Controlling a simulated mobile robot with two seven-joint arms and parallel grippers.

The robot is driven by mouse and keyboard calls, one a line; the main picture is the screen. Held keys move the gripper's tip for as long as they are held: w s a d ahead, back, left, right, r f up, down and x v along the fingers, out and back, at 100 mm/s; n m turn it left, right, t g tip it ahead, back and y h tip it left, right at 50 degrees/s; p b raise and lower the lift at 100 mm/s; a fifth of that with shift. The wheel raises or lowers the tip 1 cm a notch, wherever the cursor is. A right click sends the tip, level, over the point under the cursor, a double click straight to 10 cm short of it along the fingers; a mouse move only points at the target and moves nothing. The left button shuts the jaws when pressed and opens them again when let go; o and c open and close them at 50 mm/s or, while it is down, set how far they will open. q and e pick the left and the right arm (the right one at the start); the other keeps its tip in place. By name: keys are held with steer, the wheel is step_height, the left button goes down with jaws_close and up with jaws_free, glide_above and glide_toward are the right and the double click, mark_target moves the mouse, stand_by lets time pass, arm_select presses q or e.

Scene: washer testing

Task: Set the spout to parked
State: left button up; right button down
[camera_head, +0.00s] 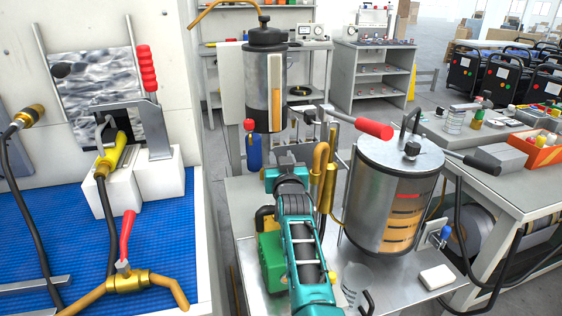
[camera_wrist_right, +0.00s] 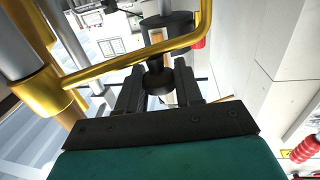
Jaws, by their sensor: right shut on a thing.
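The spout is a brass pipe (camera_head: 320,155) beside a brass upright (camera_head: 329,190), left of the steel drum, in the head view. In the right wrist view the spout (camera_wrist_right: 105,66) runs from a brass collar at left across to a bend at upper right. A black knob (camera_wrist_right: 157,80) sits under the pipe, between the fingers. My right gripper (camera_head: 285,160) is at the spout, shut on this knob; it also shows in the wrist view (camera_wrist_right: 157,88). In the head view the arm and gripper hide the knob. My left gripper is not in view.
The steel drum (camera_head: 390,190) stands right of my arm on a metal table (camera_head: 240,215). A tank with a black lid (camera_head: 264,75) stands behind. A glass jug (camera_head: 357,280) and a white block (camera_head: 436,277) are near the front. A blue-mat bench (camera_head: 75,235) is left.

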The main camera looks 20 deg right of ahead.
steer(key=shift+w+r, duration=0.1)
steer(key=shift+r, duration=0.4)
steer(key=c, duration=1)
jaws_free()
steer(key=shift+o, duration=0.9)
steer(key=shift+f, duration=0.2)
step_height(320, 180, up, 20)
steer(key=p, duration=0.3)
